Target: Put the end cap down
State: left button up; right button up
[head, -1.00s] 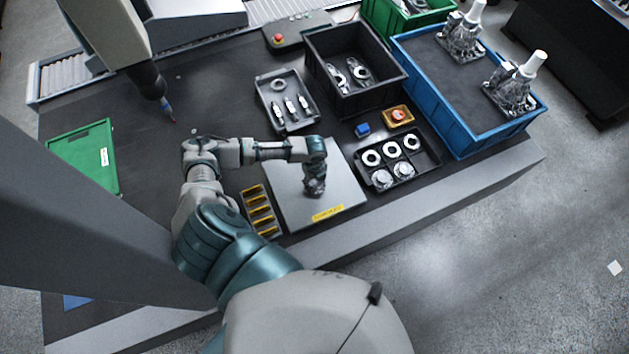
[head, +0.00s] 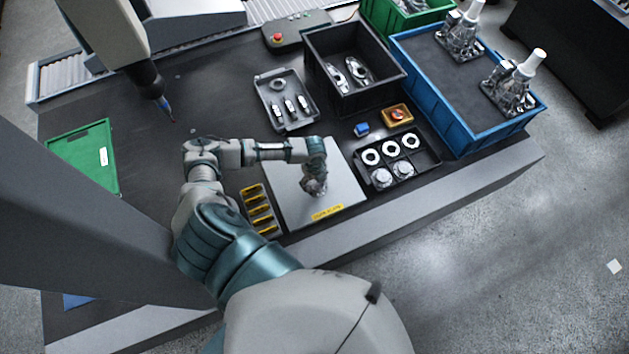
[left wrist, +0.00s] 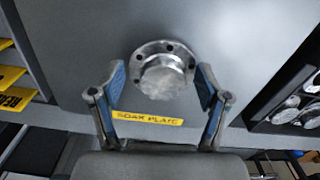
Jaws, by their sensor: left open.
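The end cap (left wrist: 162,72), a round metal flange with bolt holes and a raised hub, is on the grey soak plate (left wrist: 75,40) in the left wrist view. My left gripper (left wrist: 160,84) is open, with one blue-padded finger on each side of the cap and a gap to both. In the head view my left gripper (head: 314,186) points down over the soak plate (head: 287,208), whose yellow label faces the front. There the gripper mostly hides the cap. My right gripper is not in view.
A black tray (head: 434,163) with ring parts and caps is right of the plate. A yellow-slotted rack (head: 260,212) is left of it. A grey tray (head: 268,108), black bin (head: 320,85), blue block (head: 361,129) and blue crate (head: 455,130) stand farther back.

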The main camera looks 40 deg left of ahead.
aim_at(315, 183)
pick_arm(q)
notch_tip(315, 183, up, 12)
jog(key=shift+d+p, duration=0.2)
jog(key=shift+p, duration=0.1)
jog(key=shift+f, duration=0.1)
jog(key=shift+d, duration=0.1)
dwell(0.3)
